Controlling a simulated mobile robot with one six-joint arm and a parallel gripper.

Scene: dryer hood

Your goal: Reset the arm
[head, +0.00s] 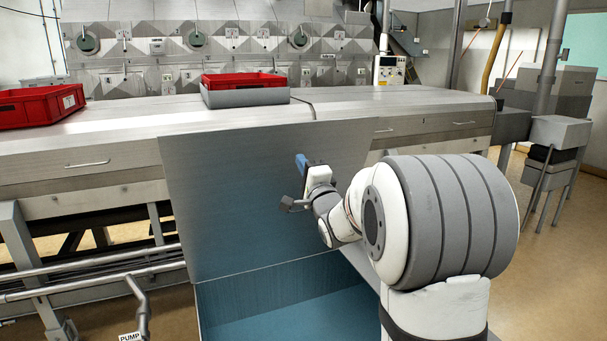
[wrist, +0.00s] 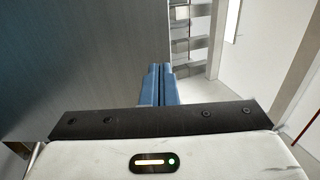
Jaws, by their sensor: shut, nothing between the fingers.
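My arm reaches from the lower right of the head view toward the raised grey metal panel (head: 235,185). My gripper (head: 301,160) has blue fingers and is in front of the panel's right part. In the wrist view my gripper (wrist: 159,72) shows its two blue fingers side by side, closed together, with nothing between them. The panel (wrist: 70,60) fills the left of the wrist view, beside the fingers. I cannot tell whether the fingers touch it.
A blue-walled bin (head: 290,310) opens below the panel. A long metal counter (head: 400,105) runs behind it. A red crate (head: 40,106) stands at the left and another red crate (head: 243,80) sits in a grey tray (head: 245,97). Pipe rails (head: 100,272) are at lower left.

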